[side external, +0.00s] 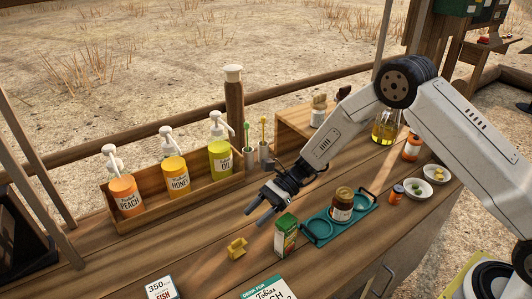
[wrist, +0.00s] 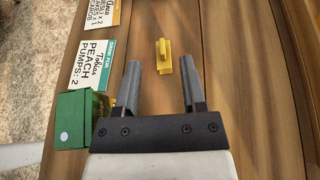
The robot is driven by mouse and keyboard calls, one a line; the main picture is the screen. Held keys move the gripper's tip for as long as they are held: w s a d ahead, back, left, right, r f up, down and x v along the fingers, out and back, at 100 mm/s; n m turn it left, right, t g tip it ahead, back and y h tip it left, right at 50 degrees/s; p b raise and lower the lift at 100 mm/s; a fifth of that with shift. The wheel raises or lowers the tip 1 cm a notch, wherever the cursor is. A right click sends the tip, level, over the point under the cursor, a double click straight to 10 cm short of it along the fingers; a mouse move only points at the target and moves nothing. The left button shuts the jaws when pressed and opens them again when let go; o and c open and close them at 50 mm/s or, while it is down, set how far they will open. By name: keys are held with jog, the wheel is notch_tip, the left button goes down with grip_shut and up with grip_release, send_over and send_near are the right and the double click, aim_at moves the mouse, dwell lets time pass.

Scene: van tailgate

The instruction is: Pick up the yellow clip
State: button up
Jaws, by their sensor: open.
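The yellow clip (side external: 237,248) lies on the wooden tabletop in the side external view, left of the small green carton. My gripper (side external: 261,207) is above the table, behind the clip and a little to its right in that view. In the wrist view the clip (wrist: 163,57) lies ahead of the fingertips, roughly centred between their lines and not between the fingers. My gripper (wrist: 159,72) is open and empty there, its two dark fingers spread apart.
A green carton (side external: 285,235) stands close to my gripper, also left of the fingers in the wrist view (wrist: 76,120). A teal tray (side external: 319,229) bears a jar (side external: 341,204). Pump bottles stand in a wooden box (side external: 184,191). Printed cards (wrist: 88,66) lie left of the clip.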

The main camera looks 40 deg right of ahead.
aim_at(236, 241)
jog(key=shift+f, duration=1.1)
jog(key=shift+x, duration=1.3)
jog(key=shift+x, duration=2.65)
jog(key=shift+d, duration=0.1)
grip_shut()
